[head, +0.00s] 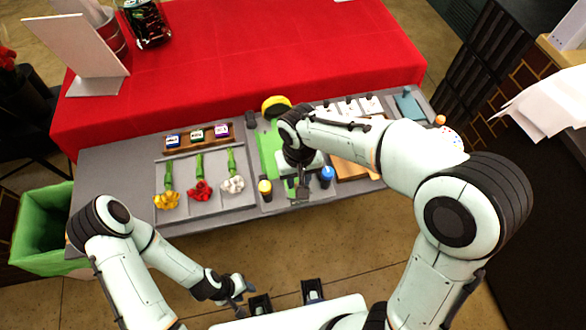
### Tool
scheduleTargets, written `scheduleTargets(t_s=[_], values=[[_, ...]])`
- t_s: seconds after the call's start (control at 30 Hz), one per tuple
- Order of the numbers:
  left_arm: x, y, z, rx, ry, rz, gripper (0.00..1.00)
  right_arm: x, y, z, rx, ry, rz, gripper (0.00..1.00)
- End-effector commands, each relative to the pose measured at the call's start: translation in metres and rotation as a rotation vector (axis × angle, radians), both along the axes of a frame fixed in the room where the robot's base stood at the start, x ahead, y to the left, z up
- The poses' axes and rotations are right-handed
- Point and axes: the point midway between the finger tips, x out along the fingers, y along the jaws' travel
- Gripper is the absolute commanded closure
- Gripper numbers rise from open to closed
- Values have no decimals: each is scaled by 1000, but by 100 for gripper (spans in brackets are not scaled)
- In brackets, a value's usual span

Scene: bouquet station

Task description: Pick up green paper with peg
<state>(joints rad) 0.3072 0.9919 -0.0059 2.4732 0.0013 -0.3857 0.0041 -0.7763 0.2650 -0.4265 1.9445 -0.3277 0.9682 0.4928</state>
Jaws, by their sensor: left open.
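A blue-green sheet (409,107) lies at the right end of the grey table, with a small dark piece at its top edge that may be a peg. Several white sheets (349,107) with black pegs lie left of it. A brighter green flat strip (267,150) lies mid-table, partly hidden by my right arm. My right gripper (298,188) points down over the table's front middle, between a yellow-topped and a blue-topped item; its jaw gap is unclear. My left gripper (238,288) is open and empty, low in front of the table, away from the sheets.
A tray (215,207) holds yellow, red and white flowers. A rack (197,138) of small labelled blocks stands behind it. A yellow-topped item (264,186) and a blue-topped item (327,174) stand at the front edge. My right arm covers part of the table's right side.

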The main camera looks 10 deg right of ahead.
Motion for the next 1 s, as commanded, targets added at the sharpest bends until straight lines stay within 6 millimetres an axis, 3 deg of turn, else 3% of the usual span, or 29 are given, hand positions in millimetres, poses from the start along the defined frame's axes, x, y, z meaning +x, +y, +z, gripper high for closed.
scheduleTargets(t_s=[0.13, 0.4, 0.43, 0.5, 0.53, 1.0], values=[[-2, 0, -3, 0, 2, 0, 57, -1, 0, -19, -1, 2, 0, 68], [-2, 0, -3, 1, 2, 0, 57, 0, 0, -22, 1, -1, 0, 68], [-2, 0, -3, 1, 2, 0, 57, 0, 0, -22, 1, -1, 0, 71], [-2, 0, -3, 1, 2, 0, 57, 0, 0, -22, 1, -1, 0, 94], [-2, 0, -3, 1, 2, 0, 57, 0, 0, -22, 1, -1, 0, 100], [-1, 0, -1, 0, 1, 0, 57, 1, 0, -15, 1, -2, 0, 100]])
